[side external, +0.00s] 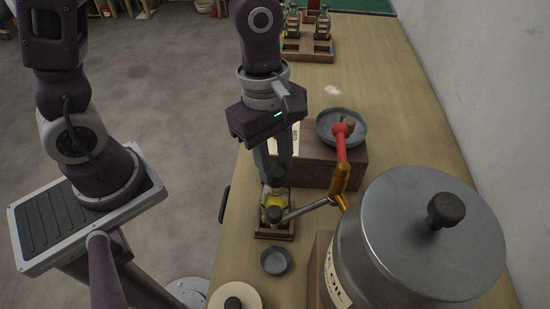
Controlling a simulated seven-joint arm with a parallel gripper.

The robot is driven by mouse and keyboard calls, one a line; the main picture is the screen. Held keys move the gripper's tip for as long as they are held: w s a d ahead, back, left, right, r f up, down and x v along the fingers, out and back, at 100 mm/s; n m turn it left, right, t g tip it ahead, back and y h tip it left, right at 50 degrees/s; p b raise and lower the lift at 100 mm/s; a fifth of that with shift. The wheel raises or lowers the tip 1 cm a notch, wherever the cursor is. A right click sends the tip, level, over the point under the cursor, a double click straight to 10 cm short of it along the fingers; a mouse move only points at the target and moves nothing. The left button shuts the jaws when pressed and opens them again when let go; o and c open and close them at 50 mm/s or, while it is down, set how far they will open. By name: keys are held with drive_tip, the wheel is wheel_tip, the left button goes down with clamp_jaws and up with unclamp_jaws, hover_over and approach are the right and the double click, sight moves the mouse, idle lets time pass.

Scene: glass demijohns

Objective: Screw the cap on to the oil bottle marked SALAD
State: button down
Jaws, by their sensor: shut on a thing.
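An oil bottle with yellow oil (271,196) is upright at the small wooden stand (272,235) on the bench. Its label is not readable, so I cannot tell whether it is marked SALAD. My gripper (277,182) points straight down at the bottle's top, with its fingers shut on it. The fingers hide the neck, and I cannot make out a cap there. A dark round end (274,213) of a metal spout (306,209) overlaps the bottle's front in this view.
The spout comes from a brass tap (340,180) with a red handle, by a big steel oil drum (420,235). A small grey dish (275,261) and a cream lid (235,295) lie in front. A wooden box (318,172) carries a grey pan (325,128). Bottles stand in a far rack (308,48).

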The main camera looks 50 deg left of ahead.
drive_tip(key=shift+f, duration=0.9)
idle(0.3)
idle(0.4)
drive_tip(key=c, duration=1)
unclamp_jaws()
drive_tip(key=shift+a+r, duration=0.2)
drive_tip(key=shift+r, duration=1.3)
drive_tip(key=shift+a+r, duration=0.2)
drive_tip(key=shift+r, duration=1.3)
